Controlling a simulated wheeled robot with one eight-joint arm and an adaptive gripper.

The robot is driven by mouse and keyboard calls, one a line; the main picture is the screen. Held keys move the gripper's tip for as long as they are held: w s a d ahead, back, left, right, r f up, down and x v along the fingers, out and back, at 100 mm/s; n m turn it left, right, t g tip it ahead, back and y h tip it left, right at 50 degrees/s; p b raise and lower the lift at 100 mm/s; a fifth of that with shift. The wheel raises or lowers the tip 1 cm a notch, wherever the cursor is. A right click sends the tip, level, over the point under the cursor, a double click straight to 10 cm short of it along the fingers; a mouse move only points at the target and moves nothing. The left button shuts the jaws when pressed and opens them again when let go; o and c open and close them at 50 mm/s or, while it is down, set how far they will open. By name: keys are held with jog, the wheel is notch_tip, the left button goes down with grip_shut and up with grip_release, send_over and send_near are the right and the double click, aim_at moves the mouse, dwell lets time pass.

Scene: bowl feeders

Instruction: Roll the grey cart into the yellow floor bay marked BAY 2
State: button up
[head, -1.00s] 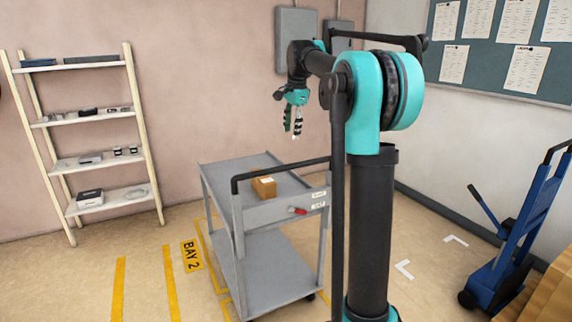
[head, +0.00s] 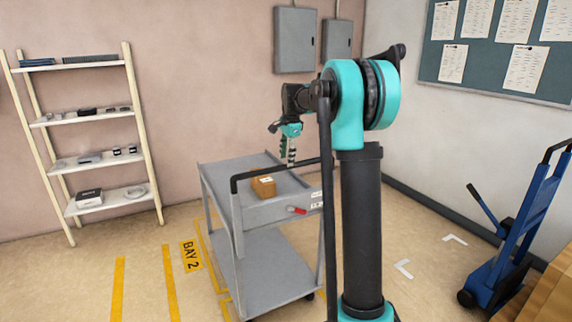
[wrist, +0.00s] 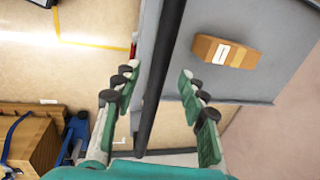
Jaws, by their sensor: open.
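The grey cart (head: 270,262) stands upright in the middle of the head view. Its black push handle (head: 275,169) runs along the near side of its top. The yellow-lined BAY 2 mark (head: 191,257) is on the floor to the left of the cart, with yellow lines running beside and partly behind the cart. My gripper (head: 290,161) is open and low over the cart top, near the handle. In the wrist view the handle (wrist: 160,85) passes between the spread fingers of my gripper (wrist: 156,82). I cannot tell whether they touch it.
A brown box (head: 264,187) lies on the cart's top. A white shelf rack (head: 90,120) stands at the left wall. A blue hand truck (head: 510,240) stands at the right. White corner marks (head: 403,268) lie on open floor between cart and hand truck.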

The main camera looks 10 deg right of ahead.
jog(key=shift+w+a+f, duration=0.1)
jog(key=shift+w+f, duration=0.05)
jog(key=shift+f, duration=0.7)
jog(key=shift+w+f, duration=0.15)
jog(key=shift+f, duration=0.65)
grip_shut()
